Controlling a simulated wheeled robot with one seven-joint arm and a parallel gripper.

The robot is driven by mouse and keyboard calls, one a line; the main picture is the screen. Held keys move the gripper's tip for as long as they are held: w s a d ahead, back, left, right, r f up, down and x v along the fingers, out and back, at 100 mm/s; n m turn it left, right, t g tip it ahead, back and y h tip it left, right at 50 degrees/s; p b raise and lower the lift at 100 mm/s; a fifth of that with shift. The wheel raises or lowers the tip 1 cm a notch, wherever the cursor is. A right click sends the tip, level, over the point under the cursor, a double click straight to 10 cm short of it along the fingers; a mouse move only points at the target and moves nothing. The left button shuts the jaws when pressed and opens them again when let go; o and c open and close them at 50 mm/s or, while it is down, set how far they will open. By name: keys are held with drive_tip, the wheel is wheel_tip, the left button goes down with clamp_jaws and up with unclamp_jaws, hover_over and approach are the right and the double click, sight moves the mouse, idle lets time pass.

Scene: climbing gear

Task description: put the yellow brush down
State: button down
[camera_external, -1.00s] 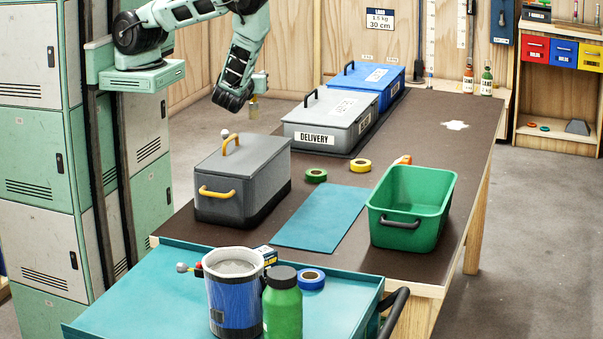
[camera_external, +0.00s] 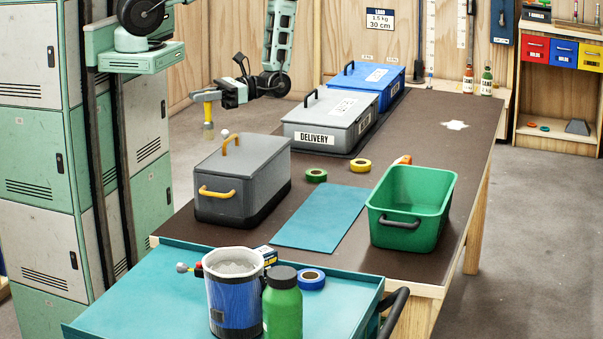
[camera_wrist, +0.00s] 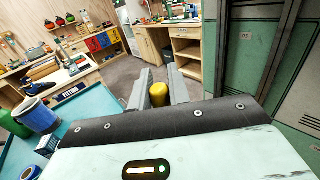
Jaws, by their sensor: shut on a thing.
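My gripper (camera_external: 208,97) is shut on the yellow brush (camera_external: 208,114). In the external view the brush hangs down from the fingers, above the floor left of the table and behind the grey lidded box. In the wrist view the yellow brush (camera_wrist: 158,94) shows as a rounded yellow end between the two grey fingers of my gripper (camera_wrist: 160,86). The rest of the brush is hidden there. It touches no surface that I can see.
A grey box (camera_external: 242,180) with yellow handles stands on the dark table (camera_external: 440,140). A blue-green mat (camera_external: 318,218), a green bin (camera_external: 410,212), tape rolls and a delivery box (camera_external: 328,122) are also on it. A trolley (camera_external: 150,285) holds a blue pot (camera_external: 235,295) and green bottle (camera_external: 282,305).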

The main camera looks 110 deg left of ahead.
drive_tip(key=w+a+r+n+t+h, duration=0.1)
drive_tip(key=w+a+n+t+h, duration=0.25)
drive_tip(key=w+n+t, duration=0.65)
drive_tip(key=w+a+f+n+t+y+b, duration=0.25)
drive_tip(key=w+a+n+t, duration=0.35)
drive_tip(key=a+t, duration=0.5)
drive_tip(key=s+a+f+n+t+y+b, duration=0.1)
drive_tip(key=a+f+n+t+y+b, duration=0.15)
drive_tip(key=a+y, duration=0.45)
drive_tip(key=s+a+f+n+t+y+b, duration=0.1)
drive_tip(key=a+f+n+t+y+b, duration=0.2)
drive_tip(key=a, duration=0.8)
drive_tip(key=s+a+f+n+t+y+b, duration=0.1)
drive_tip(key=s+a+f+n+t+y, duration=0.2)
drive_tip(key=a, duration=0.6)
wheel_tip(320, 180, down, 9)
drive_tip(key=w+n+y+p, duration=0.1)
drive_tip(key=p, duration=0.2)
drive_tip(key=shift+a+y+p, duration=0.3)
drive_tip(key=shift+y, duration=0.1)
drive_tip(key=shift+f+n, duration=0.2)
drive_tip(key=shift+n, duration=0.05)
